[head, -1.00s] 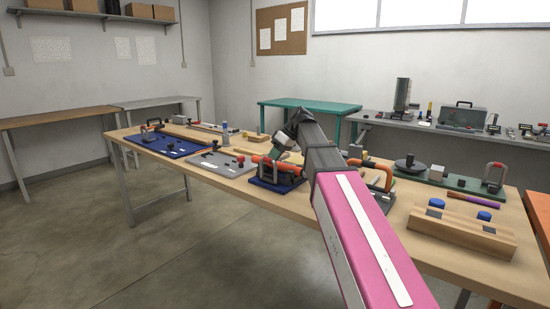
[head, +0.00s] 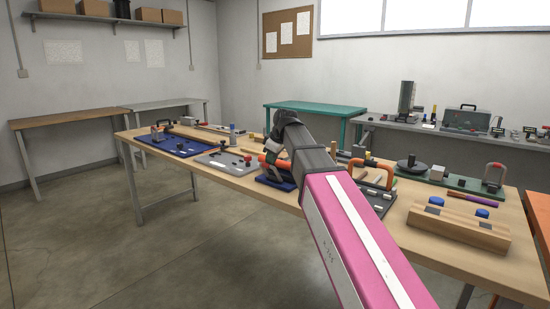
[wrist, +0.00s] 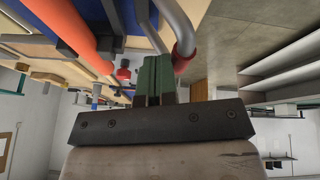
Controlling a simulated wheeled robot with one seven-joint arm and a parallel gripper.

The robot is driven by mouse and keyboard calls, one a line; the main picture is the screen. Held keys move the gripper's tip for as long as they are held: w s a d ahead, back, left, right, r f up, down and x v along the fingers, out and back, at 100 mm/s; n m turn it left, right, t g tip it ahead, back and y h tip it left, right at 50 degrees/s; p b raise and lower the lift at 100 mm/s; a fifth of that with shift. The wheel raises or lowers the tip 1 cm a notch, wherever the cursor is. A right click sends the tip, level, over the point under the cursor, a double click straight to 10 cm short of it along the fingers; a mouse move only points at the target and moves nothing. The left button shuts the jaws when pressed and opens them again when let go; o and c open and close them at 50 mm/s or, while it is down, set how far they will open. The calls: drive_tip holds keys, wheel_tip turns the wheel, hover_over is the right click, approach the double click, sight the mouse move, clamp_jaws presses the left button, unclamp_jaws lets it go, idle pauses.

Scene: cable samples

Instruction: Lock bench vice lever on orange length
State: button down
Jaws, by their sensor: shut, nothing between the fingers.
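The orange length (head: 272,167) lies on the blue base of the vice (head: 275,183) on the wooden bench, mostly hidden behind my arm in the head view. In the wrist view the orange length (wrist: 62,25) runs down the upper left, with a dark clamp part at its end. A grey bent bar with a red-orange tip, which looks like the lever (wrist: 181,38), stands just right of my gripper (wrist: 154,75). The green fingers are shut and empty between the length and the bar. I cannot tell whether they touch the bar.
Left of the vice stand a grey board (head: 220,162) and a blue board (head: 170,145) with clamps. To the right are an orange-handled clamp fixture (head: 372,172), a green board (head: 445,178) and a wooden block with blue caps (head: 458,228). Open floor lies in front of the bench.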

sight(266, 166)
drive_tip(key=s+t, duration=0.1)
drive_tip(key=s+a+f+t+h, duration=0.1)
drive_tip(key=h, duration=0.1)
drive_tip(key=shift+s+a+f+n+t, duration=0.25)
drive_tip(key=shift+s+a+n+t, duration=0.15)
drive_tip(key=shift+s+a+f+n+t+h, duration=0.15)
drive_tip(key=shift+s+a+f+t+h, duration=0.15)
drive_tip(key=shift+f+t+h, duration=0.15)
drive_tip(key=shift+s+a+f+n+t+h, duration=0.2)
drive_tip(key=shift+s+f+t+h, duration=0.1)
drive_tip(key=shift+t, duration=0.25)
drive_tip(key=shift+s+a+f, duration=0.15)
drive_tip(key=shift+a+f, duration=0.1)
drive_tip(key=shift+f, duration=0.2)
